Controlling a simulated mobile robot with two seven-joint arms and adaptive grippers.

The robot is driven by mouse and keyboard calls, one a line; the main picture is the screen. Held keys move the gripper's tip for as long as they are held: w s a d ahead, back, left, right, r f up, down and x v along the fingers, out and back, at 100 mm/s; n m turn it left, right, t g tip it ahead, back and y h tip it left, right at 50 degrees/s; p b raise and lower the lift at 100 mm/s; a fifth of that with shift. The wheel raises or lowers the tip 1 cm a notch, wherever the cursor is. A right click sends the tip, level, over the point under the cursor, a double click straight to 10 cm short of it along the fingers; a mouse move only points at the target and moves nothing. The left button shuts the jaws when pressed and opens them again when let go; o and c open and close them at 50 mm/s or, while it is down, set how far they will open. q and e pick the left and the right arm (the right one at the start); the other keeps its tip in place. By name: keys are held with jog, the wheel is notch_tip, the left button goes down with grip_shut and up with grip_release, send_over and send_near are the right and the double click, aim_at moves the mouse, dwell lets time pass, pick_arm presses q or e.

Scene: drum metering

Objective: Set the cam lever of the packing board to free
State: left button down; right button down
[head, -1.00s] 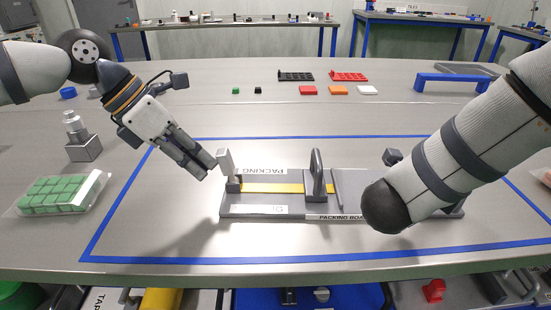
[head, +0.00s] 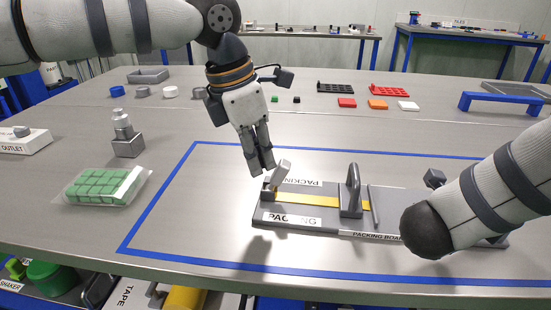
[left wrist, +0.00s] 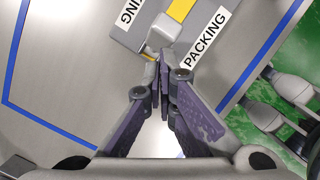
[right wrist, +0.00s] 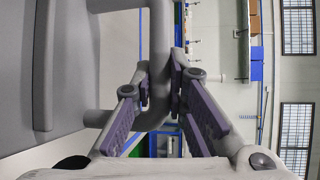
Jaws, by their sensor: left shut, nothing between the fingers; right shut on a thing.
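The packing board (head: 330,228) lies inside the blue outline on the table, with a yellow strip (head: 310,199) along it. Its pale grey cam lever (head: 282,174) stands at the left end, tilted to the right; it also shows in the left wrist view (left wrist: 163,32). My left gripper (head: 263,170) is shut and empty, fingertips pointing down just left of the lever; I cannot tell whether they touch. My right gripper (right wrist: 160,88) is shut on a grey curved bar (right wrist: 160,45). In the head view my right forearm hides that gripper.
A bag of green blocks (head: 102,185) and a metal weight (head: 127,145) are left of the outline. Coloured blocks and trays lie behind, with a blue stand (head: 500,98) at the back right.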

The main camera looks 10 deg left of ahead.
pick_arm(q)
jog(key=shift+r, duration=0.6)
jog(key=s+r, duration=0.3)
jog(key=r, duration=0.8)
jog(key=shift+s+a, duration=0.3)
jog(key=shift+s, duration=0.05)
